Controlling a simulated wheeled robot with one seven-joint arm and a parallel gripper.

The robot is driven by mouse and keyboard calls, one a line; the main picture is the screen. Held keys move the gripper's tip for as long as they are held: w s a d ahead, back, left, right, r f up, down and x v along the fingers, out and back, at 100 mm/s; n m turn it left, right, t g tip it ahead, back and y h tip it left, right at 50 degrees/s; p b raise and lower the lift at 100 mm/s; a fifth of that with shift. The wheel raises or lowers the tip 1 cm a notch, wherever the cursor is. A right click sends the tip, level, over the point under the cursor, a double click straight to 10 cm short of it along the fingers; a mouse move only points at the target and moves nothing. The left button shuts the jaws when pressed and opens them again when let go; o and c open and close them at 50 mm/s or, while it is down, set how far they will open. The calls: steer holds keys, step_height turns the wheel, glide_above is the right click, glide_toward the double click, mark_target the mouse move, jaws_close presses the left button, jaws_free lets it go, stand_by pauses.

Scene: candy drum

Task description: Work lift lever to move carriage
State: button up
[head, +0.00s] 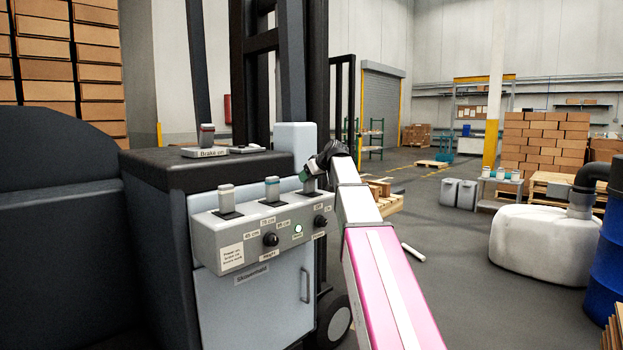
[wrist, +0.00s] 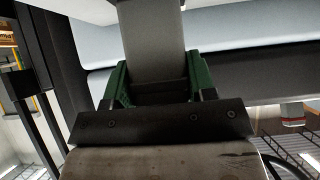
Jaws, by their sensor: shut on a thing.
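A grey control panel (head: 262,232) on the forklift has three levers with dark slots. The left lever (head: 227,197) has a pale knob. I cannot read which lever is marked lift. The carriage is not clearly visible; the dark mast (head: 292,65) stands behind the panel.
A brake lever (head: 207,137) stands on the dark top. A white tank (head: 540,245) and a blue drum (head: 610,255) stand at right. Open floor lies between.

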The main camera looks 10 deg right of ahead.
steer(key=shift+w, duration=0.1)
steer(key=o, duration=1.3)
steer(key=shift+a, duration=0.1)
steer(key=shift+r, duration=0.1)
steer(key=v, duration=1)
steer(key=shift+s+r, duration=0.2)
steer(key=shift+s, duration=0.05)
steer(key=shift+d, duration=0.2)
